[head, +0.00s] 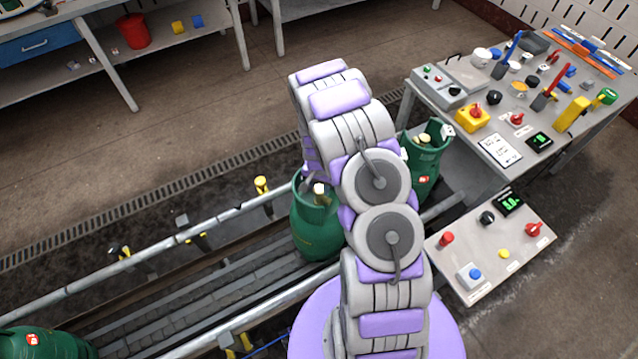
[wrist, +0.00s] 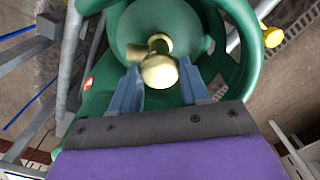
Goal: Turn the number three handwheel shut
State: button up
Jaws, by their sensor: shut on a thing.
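A green gas cylinder fills the wrist view, its collar (wrist: 240,40) curving around a brass valve (wrist: 158,42) with a rounded cream-gold handwheel (wrist: 159,73). My gripper (wrist: 159,80) has one blue-grey finger on each side of this handwheel and is shut on it. No number shows on the handwheel. In the head view my arm hides the gripper. Two green cylinders stand there by my arm: a middle one (head: 316,222) with a pale valve top, and a right one (head: 425,165) partly behind my arm. I cannot tell for sure which of them is held.
Another green cylinder (head: 42,342) is at the lower left. A roller conveyor (head: 200,296) with metal rails (head: 120,265) runs diagonally. A control panel (head: 490,250) stands right of my arm, and a cluttered workbench (head: 480,150) behind it. Open floor (head: 170,140) lies beyond the conveyor.

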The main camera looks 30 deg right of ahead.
aim_at(319, 188)
jog(key=m, duration=0.5)
jog(key=shift+w+m+p, duration=0.1)
jog(key=shift+m+p, duration=0.2)
jog(key=shift+p, duration=0.05)
jog(key=m, duration=0.5)
jog(key=shift+m, duration=0.3)
jog(key=o, duration=1.1)
jog(key=shift+c, duration=0.2)
jog(key=shift+r, duration=0.1)
notch_tip(319, 188, up, 17)
jog(key=p, duration=0.1)
jog(key=shift+p, duration=0.3)
